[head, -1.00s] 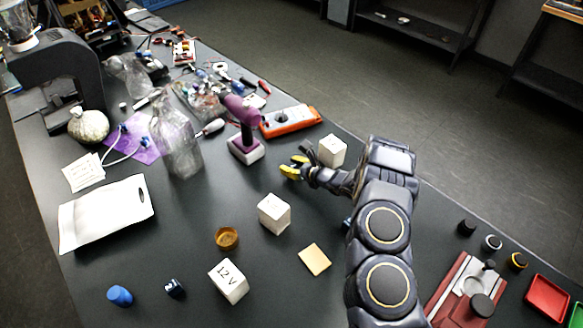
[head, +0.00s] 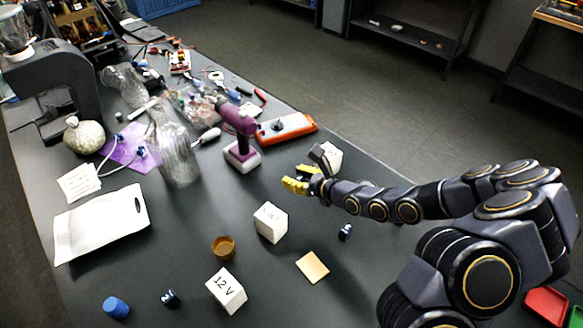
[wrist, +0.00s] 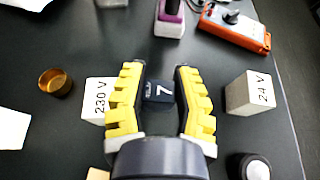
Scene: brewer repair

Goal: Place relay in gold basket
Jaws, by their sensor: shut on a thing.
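A small dark block marked 7 (wrist: 160,92), which looks like the relay, sits between the two yellow fingers of my gripper (wrist: 160,103) in the wrist view. My gripper is shut on it. In the head view, my gripper (head: 299,183) is above the table, in front of a white cube, and the block cannot be made out there. The gold basket (head: 223,248) is a small round amber-gold cup on the table, to the left of and nearer than my gripper. It also shows at the left of the wrist view (wrist: 55,82), apart from the fingers.
White cubes stand around: 230 V (wrist: 97,93), 24 V (wrist: 250,92) and 12 V (head: 226,291). A purple tool (head: 240,130) stands on a base behind my gripper. A clear bottle (head: 177,155) is at left. A tan square (head: 312,267) lies at front.

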